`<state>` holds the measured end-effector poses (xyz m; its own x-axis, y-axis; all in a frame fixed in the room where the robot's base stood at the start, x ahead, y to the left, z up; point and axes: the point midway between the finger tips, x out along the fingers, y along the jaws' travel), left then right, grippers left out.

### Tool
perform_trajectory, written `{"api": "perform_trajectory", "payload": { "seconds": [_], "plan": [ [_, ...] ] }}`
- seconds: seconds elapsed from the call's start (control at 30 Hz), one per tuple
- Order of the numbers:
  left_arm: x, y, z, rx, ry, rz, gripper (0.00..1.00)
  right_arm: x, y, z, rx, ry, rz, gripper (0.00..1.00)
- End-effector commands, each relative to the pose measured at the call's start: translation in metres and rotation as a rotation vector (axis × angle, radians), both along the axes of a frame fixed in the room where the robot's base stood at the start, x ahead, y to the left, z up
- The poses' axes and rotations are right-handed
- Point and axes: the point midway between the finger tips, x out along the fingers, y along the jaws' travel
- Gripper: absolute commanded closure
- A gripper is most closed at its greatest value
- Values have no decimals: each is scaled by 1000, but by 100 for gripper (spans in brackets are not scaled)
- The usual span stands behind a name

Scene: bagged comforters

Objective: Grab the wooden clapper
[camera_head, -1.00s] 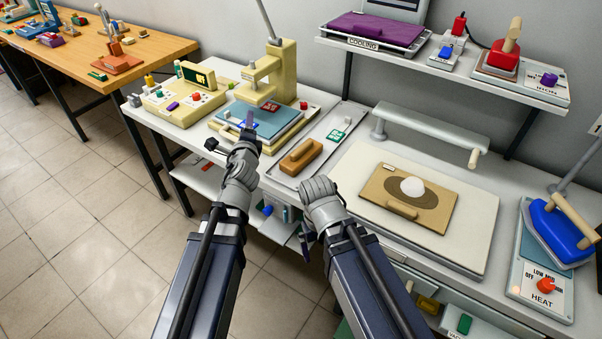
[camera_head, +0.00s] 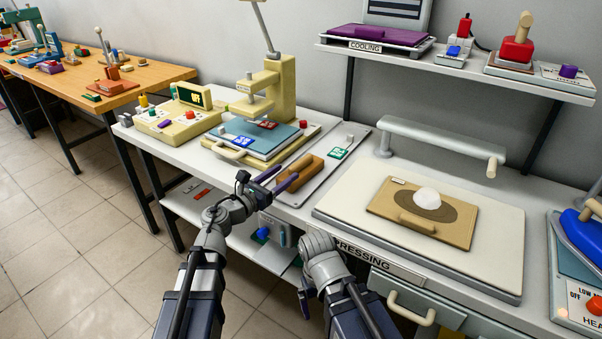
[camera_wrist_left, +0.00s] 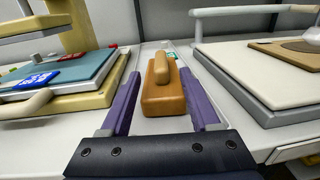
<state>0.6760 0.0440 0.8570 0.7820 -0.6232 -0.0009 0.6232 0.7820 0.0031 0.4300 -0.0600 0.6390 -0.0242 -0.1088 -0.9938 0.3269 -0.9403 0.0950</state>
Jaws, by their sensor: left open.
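The wooden clapper (camera_head: 302,172) is a brown block with a rounded handle on top. It lies on a narrow grey tray (camera_head: 338,158) between the blue press and the white pressing board. My left gripper (camera_head: 283,177) has purple fingers and is open at the near end of the clapper. In the left wrist view the clapper (camera_wrist_left: 163,92) sits centred between the two spread fingers, with gaps showing on both sides; I see no grip on it. My right gripper (camera_head: 305,297) hangs low in front of the bench edge, its jaws mostly hidden.
The blue-topped press (camera_head: 258,138) stands left of the tray. The white pressing board (camera_head: 350,205), with a brown wooden plate (camera_head: 382,207), lies to the right. A small green block (camera_head: 338,153) lies on the tray behind the clapper. A drawer handle (camera_head: 410,308) sticks out below.

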Motion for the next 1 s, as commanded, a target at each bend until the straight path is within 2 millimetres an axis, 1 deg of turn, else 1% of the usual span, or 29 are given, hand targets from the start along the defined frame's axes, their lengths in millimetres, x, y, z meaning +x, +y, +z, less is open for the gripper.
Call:
{"api": "perform_trajectory", "payload": {
  "seconds": [0.03, 0.1, 0.27, 0.37, 0.6, 0.67, 0.9, 0.93, 1.0],
  "plan": [
    [7, -4, 0, -1, 1, -1, 38, 0, 0, 0, 0, 0, 0, 0],
    [12, -8, 0, -1, 1, 0, 38, 0, 0, 0, 0, 0, 0, 0],
    [13, -10, 0, -2, 0, 1, 38, 0, 0, 0, 0, 0, 0, 0],
    [18, -14, -1, -2, 0, 0, 38, 0, 0, -1, 0, 0, 0, 0],
    [45, -36, -2, -3, 1, 0, 38, 0, 0, -3, 0, 0, 0, 0],
    [50, -40, -2, -3, 1, 1, 38, 0, 0, -3, 0, 0, 0, 0],
    [51, -42, -2, -3, 1, 2, 38, 0, 0, -3, 0, 0, 0, 0],
    [51, -42, -2, -3, 1, 2, 39, 0, 0, -3, 0, 0, 0, 0],
    [51, -42, -2, -3, 1, 2, 46, 0, 0, -3, 0, 0, 0, 0]
  ]
}}
